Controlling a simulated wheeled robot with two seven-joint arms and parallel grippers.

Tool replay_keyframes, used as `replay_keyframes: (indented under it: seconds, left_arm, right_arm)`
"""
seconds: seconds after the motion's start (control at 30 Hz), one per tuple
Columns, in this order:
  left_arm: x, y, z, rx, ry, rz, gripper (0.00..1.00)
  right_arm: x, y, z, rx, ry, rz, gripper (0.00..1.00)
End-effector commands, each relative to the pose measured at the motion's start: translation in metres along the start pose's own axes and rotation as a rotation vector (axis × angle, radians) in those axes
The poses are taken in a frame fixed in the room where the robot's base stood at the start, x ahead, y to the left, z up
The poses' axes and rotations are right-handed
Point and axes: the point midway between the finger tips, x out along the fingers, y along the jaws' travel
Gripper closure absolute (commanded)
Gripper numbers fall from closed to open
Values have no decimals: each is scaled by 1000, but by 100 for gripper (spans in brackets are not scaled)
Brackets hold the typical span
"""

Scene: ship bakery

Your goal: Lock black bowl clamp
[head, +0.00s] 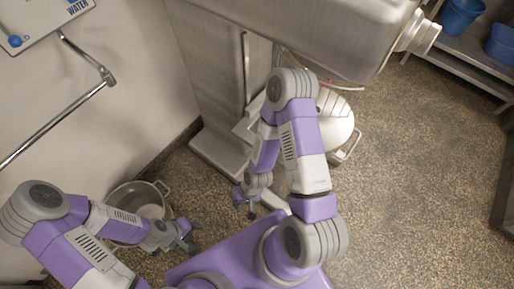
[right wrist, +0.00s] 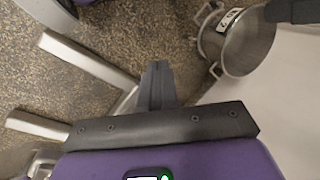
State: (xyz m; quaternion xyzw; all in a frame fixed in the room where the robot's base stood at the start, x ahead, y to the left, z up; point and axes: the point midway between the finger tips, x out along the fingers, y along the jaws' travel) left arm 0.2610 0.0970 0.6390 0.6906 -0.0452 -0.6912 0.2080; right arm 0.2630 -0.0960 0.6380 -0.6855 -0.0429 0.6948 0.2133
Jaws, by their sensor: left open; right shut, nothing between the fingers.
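The black bowl clamp cannot be made out in either view. A large steel mixer (head: 300,30) fills the top middle of the head view. A rounded metal bowl (head: 338,125) with a handle shows beneath it, partly hidden behind my right arm. My right gripper (head: 252,212) hangs low beside the mixer's base, left of the bowl and apart from it. Its dark fingers also show in the right wrist view (right wrist: 157,85), shut with nothing between them. My left gripper (head: 192,240) is open and empty at the lower left, beside a pot.
The steel pot (head: 125,197) stands on the speckled floor by the left wall and shows in the right wrist view (right wrist: 248,48). A wall rail (head: 60,120) is at left. Blue tubs (head: 460,16) sit on a shelf at top right. Floor at right is clear.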

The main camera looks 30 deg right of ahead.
Motion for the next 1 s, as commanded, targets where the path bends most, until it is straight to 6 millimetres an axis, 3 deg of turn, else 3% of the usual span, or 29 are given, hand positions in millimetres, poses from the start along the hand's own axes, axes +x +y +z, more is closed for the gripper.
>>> replay_keyframes:
  seconds: [0.17,0.37,0.47,0.7,0.83,1.0]
  left_arm:
    - [-2,1,0,0,1,0,57]
    - [-6,2,0,0,1,0,57]
    - [-7,3,0,1,1,0,57]
    - [-11,4,0,1,1,0,57]
    - [-11,4,0,1,1,0,57]
    - [-12,5,0,1,1,0,57]
  right_arm:
    - [8,-12,-26,97,-76,8,100]
    - [4,-16,-81,315,-179,200,100]
    - [-12,-10,-115,449,-154,370,100]
    - [-79,-1,-196,795,134,744,100]
    - [-112,-2,-220,930,295,846,100]
    - [-130,-4,-231,1007,392,893,100]
